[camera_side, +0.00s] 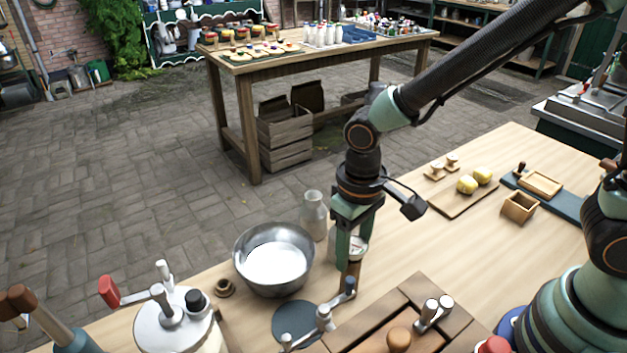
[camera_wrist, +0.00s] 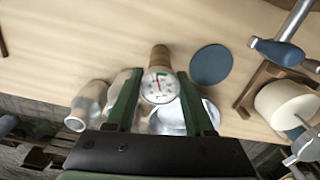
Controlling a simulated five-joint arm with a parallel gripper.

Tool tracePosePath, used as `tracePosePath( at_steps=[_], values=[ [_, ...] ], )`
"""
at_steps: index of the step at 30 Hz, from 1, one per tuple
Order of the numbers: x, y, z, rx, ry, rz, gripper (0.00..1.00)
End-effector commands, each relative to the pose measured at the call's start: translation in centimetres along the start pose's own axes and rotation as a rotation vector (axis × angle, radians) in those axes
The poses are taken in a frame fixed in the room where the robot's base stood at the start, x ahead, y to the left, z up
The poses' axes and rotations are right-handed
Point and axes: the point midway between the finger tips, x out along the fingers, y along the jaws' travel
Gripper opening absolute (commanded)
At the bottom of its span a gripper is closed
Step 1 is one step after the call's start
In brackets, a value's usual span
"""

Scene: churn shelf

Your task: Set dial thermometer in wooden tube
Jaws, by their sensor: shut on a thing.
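The dial thermometer has a round white face with a red and green scale. It shows between my fingers in the wrist view (camera_wrist: 160,88) and partly beside them in the side view (camera_side: 358,246). My gripper (camera_side: 349,255), with green fingers that also show in the wrist view (camera_wrist: 158,76), is shut on it. The wooden tube is a brown cylinder directly under the dial in the side view (camera_side: 349,276) and just beyond it in the wrist view (camera_wrist: 160,57). The thermometer's stem is hidden, so I cannot tell whether it is inside the tube.
A metal bowl (camera_side: 273,260) stands close left of my gripper, with a glass bottle (camera_side: 314,214) behind it. A dark round disc (camera_side: 296,322) lies in front. A wooden frame (camera_side: 400,320) and a white churn-like pot (camera_side: 178,325) stand near.

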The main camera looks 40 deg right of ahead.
Motion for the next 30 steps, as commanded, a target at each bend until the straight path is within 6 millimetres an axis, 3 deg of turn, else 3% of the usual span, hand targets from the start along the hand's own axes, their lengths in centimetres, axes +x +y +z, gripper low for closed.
tracePosePath(
  at_steps=[28,29,30],
  values=[
    [0.75,0.00,0.01,0.000,0.000,0.000,0.16],
    [0.75,0.00,0.01,0.000,0.000,0.000,0.57],
    [0.75,0.00,0.01,0.000,0.000,0.000,0.72]
  ],
)
